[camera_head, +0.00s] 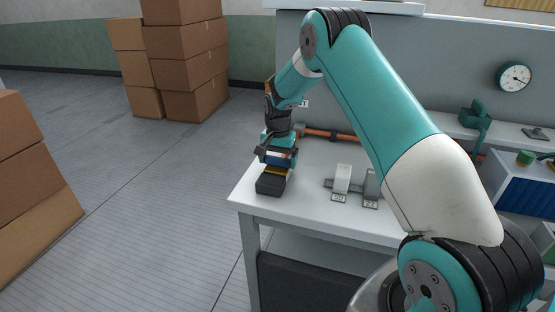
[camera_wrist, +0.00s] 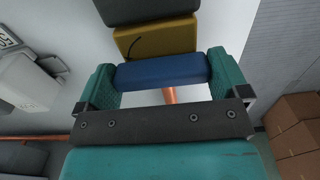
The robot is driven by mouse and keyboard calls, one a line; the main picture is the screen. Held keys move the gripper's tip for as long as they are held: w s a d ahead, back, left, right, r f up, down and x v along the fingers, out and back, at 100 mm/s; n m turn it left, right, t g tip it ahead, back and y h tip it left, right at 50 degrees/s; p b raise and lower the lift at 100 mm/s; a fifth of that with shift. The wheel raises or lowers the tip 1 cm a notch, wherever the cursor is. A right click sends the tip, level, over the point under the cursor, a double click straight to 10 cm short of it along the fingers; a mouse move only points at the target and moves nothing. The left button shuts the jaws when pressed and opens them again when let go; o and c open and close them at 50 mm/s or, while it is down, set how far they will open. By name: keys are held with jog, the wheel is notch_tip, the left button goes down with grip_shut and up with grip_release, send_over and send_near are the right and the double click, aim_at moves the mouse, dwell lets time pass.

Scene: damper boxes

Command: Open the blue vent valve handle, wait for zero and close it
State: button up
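The blue vent valve handle (camera_wrist: 162,71) is a short blue bar in the wrist view. It spans the gap between the two teal fingers of my gripper (camera_wrist: 165,85), with its ends against both of them. In the head view, my gripper (camera_head: 279,150) points down at the table's left end, and the blue handle (camera_head: 278,159) shows between its fingers. A yellow block (camera_wrist: 156,40) lies just beyond the handle, with a dark block (camera_wrist: 150,10) past it. In the head view the dark block (camera_head: 270,185) sits at the table's left edge.
The white table (camera_head: 310,212) carries two upright blocks, one white (camera_head: 342,178) and one grey (camera_head: 371,184), with small labels. An orange pipe (camera_head: 330,134) runs behind my gripper. A round dial (camera_head: 515,77) hangs on the wall. Cardboard boxes (camera_head: 190,65) stand on the floor.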

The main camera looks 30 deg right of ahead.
aim_at(279, 158)
jog(key=shift+n, duration=0.4)
jog(key=n, duration=0.4)
jog(key=shift+n+p, duration=0.3)
jog(key=shift+n, duration=0.1)
jog(key=n, duration=1.2)
jog(key=shift+n, duration=0.3)
jog(key=o, duration=0.6)
jog(key=shift+c, duration=0.2)
jog(key=shift+r, duration=0.1)
notch_tip(279, 158, up, 17)
jog(key=shift+r+b, duration=0.15)
jog(key=shift+b, duration=0.25)
